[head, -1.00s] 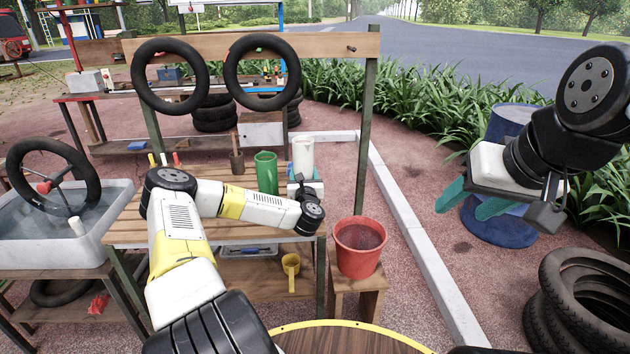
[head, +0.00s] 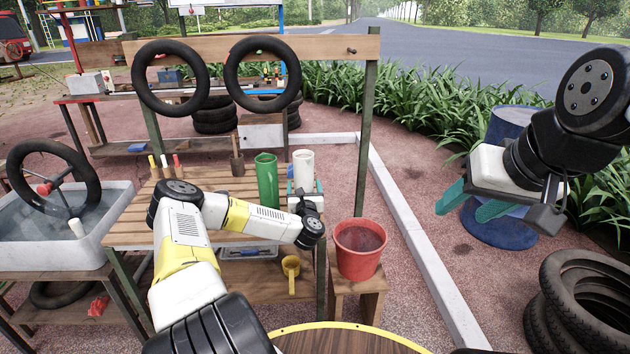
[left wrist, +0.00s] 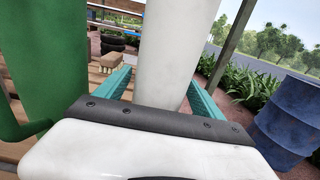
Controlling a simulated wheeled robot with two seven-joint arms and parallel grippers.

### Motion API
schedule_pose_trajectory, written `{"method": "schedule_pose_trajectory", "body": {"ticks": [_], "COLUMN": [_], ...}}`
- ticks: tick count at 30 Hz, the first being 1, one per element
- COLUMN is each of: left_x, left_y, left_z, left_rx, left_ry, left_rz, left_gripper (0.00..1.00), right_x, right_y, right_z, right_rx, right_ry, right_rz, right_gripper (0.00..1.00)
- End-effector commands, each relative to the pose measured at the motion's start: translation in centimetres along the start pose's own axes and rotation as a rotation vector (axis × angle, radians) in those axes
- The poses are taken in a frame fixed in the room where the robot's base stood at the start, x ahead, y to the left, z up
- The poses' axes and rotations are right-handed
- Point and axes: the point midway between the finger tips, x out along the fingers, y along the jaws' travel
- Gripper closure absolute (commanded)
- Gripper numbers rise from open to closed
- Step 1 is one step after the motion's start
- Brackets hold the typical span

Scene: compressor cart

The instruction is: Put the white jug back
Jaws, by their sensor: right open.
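The white jug (head: 303,170) stands upright at the right end of the slatted wooden bench (head: 140,217), right of a green jug (head: 267,180). My left gripper (head: 305,187) is around the white jug. In the left wrist view its teal fingers (left wrist: 160,92) lie on both sides of the white jug (left wrist: 170,50) and seem to press on it. The jug's foot is hidden behind the gripper, so I cannot tell whether it touches the bench. My right gripper (head: 478,203) is open and empty, in the air at the right, in front of a blue drum (head: 500,228).
The green jug (left wrist: 40,60) is close on the left in the left wrist view. Several colored-handled tools (head: 165,167) stand at the bench's back. A red bucket (head: 359,250) sits on a stool right of the bench.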

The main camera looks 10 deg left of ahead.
Motion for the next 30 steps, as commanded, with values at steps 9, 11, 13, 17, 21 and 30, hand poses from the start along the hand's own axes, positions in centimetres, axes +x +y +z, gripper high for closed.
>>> {"method": "schedule_pose_trajectory", "body": {"ticks": [9, 11, 13, 17, 21, 30], "left_x": [-1.1, -2.1, -3.6, -6.5, -9.3, -11.9], "left_y": [0.0, 0.0, -0.1, 0.0, -0.1, -0.6], "left_z": [0.2, 0.2, 0.1, 0.1, 0.1, 0.6], "left_rx": [-0.001, -0.001, -0.001, -0.001, -0.001, 0.033], "left_ry": [0.001, 0.003, 0.003, 0.004, 0.003, -0.002], "left_rz": [-0.001, -0.002, -0.003, -0.002, -0.003, -0.028], "left_gripper": [0.22, 0.22, 0.22, 0.22, 0.22, 0.22], "right_x": [0.0, 0.0, 0.0, 0.0, 0.0, 0.0], "right_y": [0.0, 0.0, 0.0, 0.0, 0.0, 0.0], "right_z": [0.0, 0.0, 0.0, 0.0, 0.0, 0.0], "right_rx": [0.000, 0.000, 0.000, 0.000, 0.000, 0.000], "right_ry": [0.000, 0.000, 0.000, 0.000, 0.000, 0.000], "right_rz": [0.000, 0.000, 0.000, 0.000, 0.000, 0.000], "right_gripper": [0.48, 0.48, 0.48, 0.48, 0.48, 0.48]}}
